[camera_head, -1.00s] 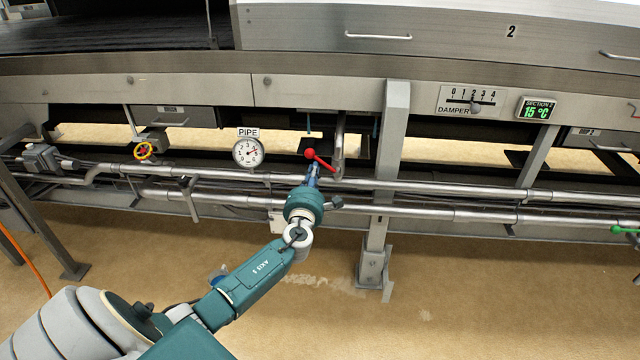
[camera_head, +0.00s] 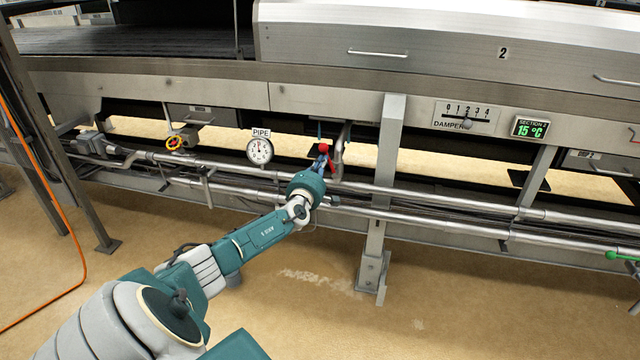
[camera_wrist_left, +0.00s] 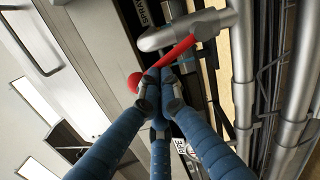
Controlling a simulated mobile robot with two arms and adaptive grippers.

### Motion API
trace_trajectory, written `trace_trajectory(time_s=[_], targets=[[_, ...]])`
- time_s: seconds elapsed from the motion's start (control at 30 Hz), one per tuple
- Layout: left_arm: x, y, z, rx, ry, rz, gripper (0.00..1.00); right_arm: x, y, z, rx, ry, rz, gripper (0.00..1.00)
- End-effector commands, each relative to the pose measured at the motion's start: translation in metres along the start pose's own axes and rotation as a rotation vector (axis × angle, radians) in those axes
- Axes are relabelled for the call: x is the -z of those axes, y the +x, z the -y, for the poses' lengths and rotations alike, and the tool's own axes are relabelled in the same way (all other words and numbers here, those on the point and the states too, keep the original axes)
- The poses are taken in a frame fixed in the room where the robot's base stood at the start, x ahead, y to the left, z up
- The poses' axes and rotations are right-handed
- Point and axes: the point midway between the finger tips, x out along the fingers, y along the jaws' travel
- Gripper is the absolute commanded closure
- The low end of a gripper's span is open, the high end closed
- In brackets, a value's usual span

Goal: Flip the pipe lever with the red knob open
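The red pipe lever with its round red knob (camera_head: 323,147) sits on a short upright pipe, right of the PIPE gauge (camera_head: 260,150). In the head view the lever stands fairly upright, knob at the top. In the left wrist view the red knob (camera_wrist_left: 135,82) is at the left end of the lever, which runs up right to the metal pipe. My left gripper (camera_head: 321,162) is at the lever. My right gripper is out of view.
Long horizontal pipes (camera_head: 420,196) run below the lever. A grey post (camera_head: 387,150) stands to its right. The floor in front is clear.

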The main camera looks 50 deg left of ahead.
Motion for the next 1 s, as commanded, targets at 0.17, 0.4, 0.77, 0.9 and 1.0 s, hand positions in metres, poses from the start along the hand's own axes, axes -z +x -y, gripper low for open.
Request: trace_trajectory(time_s=[0.17, 0.4, 0.77, 0.9, 1.0], targets=[[-0.0014, 0.0013, -0.0036, -0.005, -0.005, 0.001, 1.0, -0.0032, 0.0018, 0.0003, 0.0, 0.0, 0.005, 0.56], [-0.0016, 0.0016, -0.0048, -0.008, -0.007, 0.001, 1.0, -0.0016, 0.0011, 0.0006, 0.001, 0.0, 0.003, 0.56], [-0.002, 0.0021, -0.0064, -0.01, -0.008, 0.001, 1.0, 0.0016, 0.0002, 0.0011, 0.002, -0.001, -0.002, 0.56], [-0.0021, 0.0022, -0.007, -0.011, -0.009, 0.001, 1.0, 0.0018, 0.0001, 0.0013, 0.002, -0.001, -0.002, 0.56], [-0.0022, 0.0023, -0.0074, -0.012, -0.009, 0.001, 1.0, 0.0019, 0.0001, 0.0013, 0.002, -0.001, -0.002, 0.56]])
